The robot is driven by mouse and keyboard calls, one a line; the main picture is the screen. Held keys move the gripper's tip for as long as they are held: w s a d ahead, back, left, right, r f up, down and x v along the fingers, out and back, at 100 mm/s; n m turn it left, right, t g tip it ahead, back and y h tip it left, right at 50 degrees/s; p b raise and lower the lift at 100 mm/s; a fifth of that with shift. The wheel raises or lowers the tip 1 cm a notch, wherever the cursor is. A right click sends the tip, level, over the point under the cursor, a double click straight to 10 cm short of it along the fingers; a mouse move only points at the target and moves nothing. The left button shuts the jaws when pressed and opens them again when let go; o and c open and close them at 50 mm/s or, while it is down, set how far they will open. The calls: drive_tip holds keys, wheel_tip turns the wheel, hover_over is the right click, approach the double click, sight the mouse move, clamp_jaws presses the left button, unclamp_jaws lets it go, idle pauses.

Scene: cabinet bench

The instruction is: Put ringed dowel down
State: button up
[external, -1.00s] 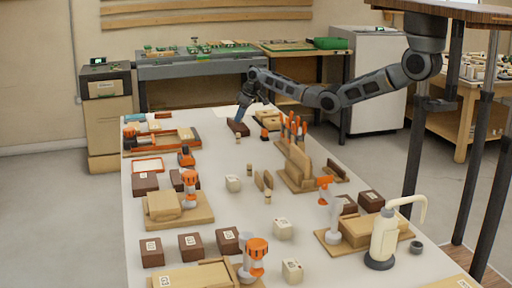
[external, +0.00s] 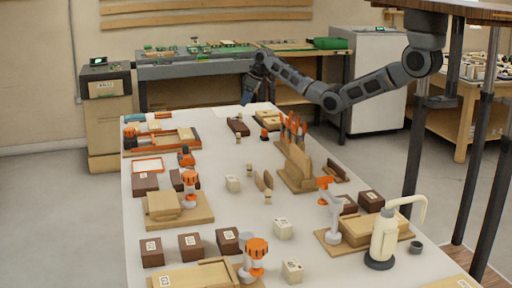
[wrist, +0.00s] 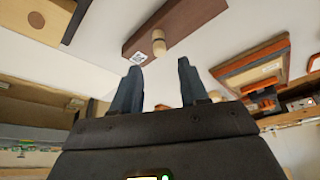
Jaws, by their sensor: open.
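A pale wooden dowel (wrist: 158,42) shows in the wrist view, just beyond my fingertips and apart from them. It stands on or in a long dark brown block (wrist: 185,22); I cannot tell how deep, and its ring is hard to make out. In the external view the brown block (external: 239,128) lies near the far end of the white bench, and the dowel on it is too small to tell clearly. My gripper (external: 246,101) is above and behind the block. In the wrist view my gripper (wrist: 161,85) is open, with nothing between its fingers.
Small pale pegs (external: 249,168) stand along the middle of the bench (external: 220,210). An orange-edged tray (external: 160,138) is left of the block. A wooden rack with orange-handled tools (external: 295,150) is to the right. A cream bottle (external: 383,240) stands at the near right.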

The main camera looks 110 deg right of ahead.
drive_tip(key=shift+v, duration=2)
drive_tip(key=shift+o, duration=0.6)
